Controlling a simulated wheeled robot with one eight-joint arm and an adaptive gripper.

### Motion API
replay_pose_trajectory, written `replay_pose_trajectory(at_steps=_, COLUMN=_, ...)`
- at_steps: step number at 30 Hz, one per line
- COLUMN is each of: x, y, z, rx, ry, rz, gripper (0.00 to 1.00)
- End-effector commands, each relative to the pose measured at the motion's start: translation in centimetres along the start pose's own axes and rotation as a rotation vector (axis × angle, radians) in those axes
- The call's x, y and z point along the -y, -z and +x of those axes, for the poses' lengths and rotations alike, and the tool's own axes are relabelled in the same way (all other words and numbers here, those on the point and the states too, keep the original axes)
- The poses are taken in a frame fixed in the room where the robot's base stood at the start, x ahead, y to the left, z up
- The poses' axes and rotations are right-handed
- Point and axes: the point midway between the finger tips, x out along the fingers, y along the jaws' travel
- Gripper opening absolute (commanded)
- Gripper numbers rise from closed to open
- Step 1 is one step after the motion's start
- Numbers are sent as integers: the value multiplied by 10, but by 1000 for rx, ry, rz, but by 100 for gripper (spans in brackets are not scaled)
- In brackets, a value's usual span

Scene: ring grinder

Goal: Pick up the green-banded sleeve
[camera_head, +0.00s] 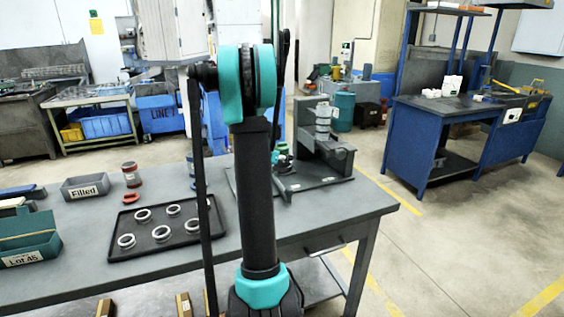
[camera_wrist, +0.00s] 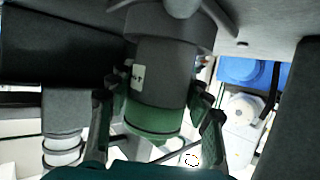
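The green-banded sleeve (camera_wrist: 160,75) is a dark grey cylinder with a green band around one end and a small white label on its side. It fills the middle of the wrist view, beside a wider dark part at the top. My gripper (camera_wrist: 158,98) has one finger on each side of the sleeve, with the tips close to its walls. Whether both pads touch it is unclear. In the head view, my arm hides most of the gripper (camera_head: 283,156), which is beside the grey ring grinder (camera_head: 335,155). I cannot make out the sleeve there.
A black tray (camera_head: 160,247) with several metal rings lies on the grey table (camera_head: 330,212). A grey bin marked "Filled" (camera_head: 85,188), a red-banded cylinder (camera_head: 131,175) and a green "Lot 45" box (camera_head: 28,245) are at left. The table's right front is clear.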

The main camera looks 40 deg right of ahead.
Motion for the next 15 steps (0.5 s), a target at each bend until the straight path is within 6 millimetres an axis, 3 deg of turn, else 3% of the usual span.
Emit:
replay_pose_trajectory(at_steps=3, x=0, y=0, z=0, rx=0, ry=0, rz=0, gripper=31)
replay_pose_trajectory(at_steps=15, x=0, y=6, z=-2, rx=-1, ry=0, rz=-1, gripper=31)
